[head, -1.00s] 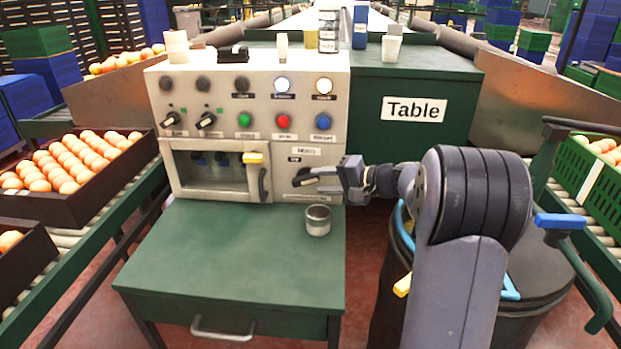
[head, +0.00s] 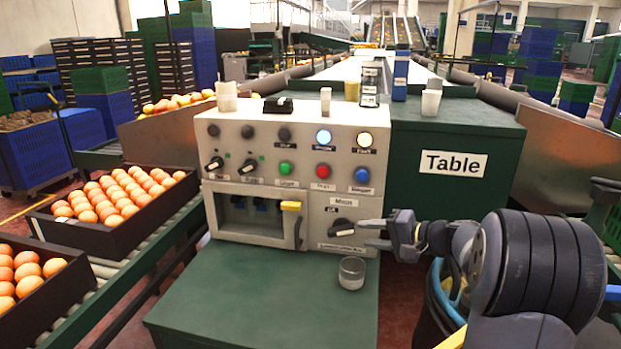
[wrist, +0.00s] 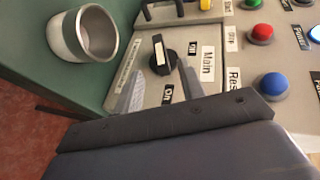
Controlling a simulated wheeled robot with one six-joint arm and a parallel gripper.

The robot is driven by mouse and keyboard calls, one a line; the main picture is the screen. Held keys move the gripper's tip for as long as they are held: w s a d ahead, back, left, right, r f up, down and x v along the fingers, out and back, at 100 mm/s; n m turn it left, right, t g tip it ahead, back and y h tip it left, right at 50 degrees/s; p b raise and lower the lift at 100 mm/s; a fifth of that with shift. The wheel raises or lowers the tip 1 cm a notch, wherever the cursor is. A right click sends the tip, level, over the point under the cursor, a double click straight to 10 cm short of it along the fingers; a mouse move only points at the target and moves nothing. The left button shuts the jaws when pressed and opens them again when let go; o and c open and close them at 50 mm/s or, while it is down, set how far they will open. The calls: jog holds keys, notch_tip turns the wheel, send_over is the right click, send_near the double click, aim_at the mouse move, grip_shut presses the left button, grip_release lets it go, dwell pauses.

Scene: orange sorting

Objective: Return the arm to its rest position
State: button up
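My arm reaches in from the right in the head view. My gripper (head: 368,233) is in front of the lower right of the control panel (head: 229,134). Its two fingers are apart with nothing between them. The black main rotary switch (head: 343,228) is just left of the fingertips and looks clear of them. In the wrist view the switch (wrist: 162,55) shows beyond the two grey fingers (wrist: 160,90), its pale mark turned near the "On" and "Main" labels. The arm's large dark joint (head: 540,265) is at the right.
A metal cup (head: 351,273) stands on the green cabinet top (head: 270,300) below the switch. A dark bin (head: 440,300) is partly hidden behind my arm. Crates of oranges (head: 125,243) lie on the left conveyor. A green box labelled Table (head: 450,140) is behind the arm.

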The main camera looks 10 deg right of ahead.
aim_at(347, 230)
jog(key=b+x, duration=0.1)
jog(key=x, duration=0.8)
jog(key=shift+s+b, duration=0.1)
jog(key=shift+b, duration=0.25)
jog(key=shift+d+r+p, duration=0.1)
jog(key=shift+r+p, duration=0.05)
jog(key=shift+p, duration=0.2)
jog(key=shift+s, duration=0.1)
jog(key=p+v, duration=0.2)
jog(key=v, duration=0.8)
jog(key=b+x, duration=0.1)
jog(key=x, duration=0.9)
jog(key=shift+r, duration=0.15)
jog(key=shift+r+h+p, duration=0.1)
jog(key=shift+h+p, duration=0.2)
jog(key=shift+p, duration=0.05)
jog(key=shift+g+h+p, duration=0.3)
jog(key=shift+p, duration=0.5)
